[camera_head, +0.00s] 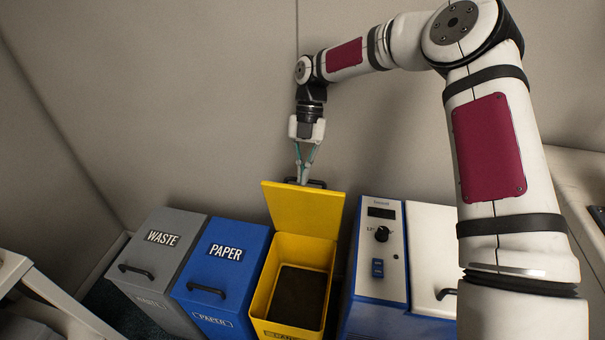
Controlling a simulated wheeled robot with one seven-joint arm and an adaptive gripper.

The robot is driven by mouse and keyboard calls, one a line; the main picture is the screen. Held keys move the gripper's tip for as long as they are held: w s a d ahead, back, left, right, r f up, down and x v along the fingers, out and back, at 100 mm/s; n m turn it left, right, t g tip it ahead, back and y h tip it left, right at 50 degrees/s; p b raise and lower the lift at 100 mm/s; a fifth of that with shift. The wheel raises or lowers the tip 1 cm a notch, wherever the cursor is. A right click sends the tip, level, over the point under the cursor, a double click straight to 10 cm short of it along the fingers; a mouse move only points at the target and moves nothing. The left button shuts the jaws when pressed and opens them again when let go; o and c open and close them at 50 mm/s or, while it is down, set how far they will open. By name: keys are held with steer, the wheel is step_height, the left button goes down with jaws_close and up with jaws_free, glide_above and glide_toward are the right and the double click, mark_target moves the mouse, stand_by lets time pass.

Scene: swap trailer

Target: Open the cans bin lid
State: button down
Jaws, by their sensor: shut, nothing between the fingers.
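A yellow bin (258,296) stands right of the blue paper bin, its front label cut by the picture's lower edge and not readable. Its yellow lid (303,210) is raised and stands nearly upright at the back, so the dark inside shows. A dark handle shows just behind the lid's top edge. My gripper (303,181) points down at that top edge, next to the handle. Its fingers are together with nothing visible between them. The fingertips are partly hidden, and I cannot tell whether they touch the lid or handle.
A grey waste bin (178,252) and a blue paper bin (236,258) stand closed at the left. A blue and white machine with a knob (382,234) stands close at the right. The wall (200,120) is close behind. A light table frame (50,290) is at lower left.

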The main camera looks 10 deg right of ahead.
step_height(320, 180, up, 9)
steer(key=c, duration=1.7)
jaws_free()
steer(key=shift+s+r, duration=0.1)
steer(key=shift+r, duration=0.35)
steer(key=w+d+r+m+t+h+p, duration=0.1)
steer(key=w+m+t+p, duration=0.15)
steer(key=m, duration=0.65)
steer(key=w+d+r+m+t+h+p, duration=0.1)
steer(key=w+d+r+m+t+p, duration=0.2)
steer(key=m, duration=0.6)
steer(key=shift+g, duration=0.75)
steer(key=f, duration=0.5)
steer(key=a+f, duration=0.1)
steer(key=f, duration=0.4)
steer(key=s+a+f, duration=0.1)
steer(key=f, duration=0.4)
steer(key=shift+p, duration=0.3)
steer(key=shift+c, duration=0.5)
jaws_close()
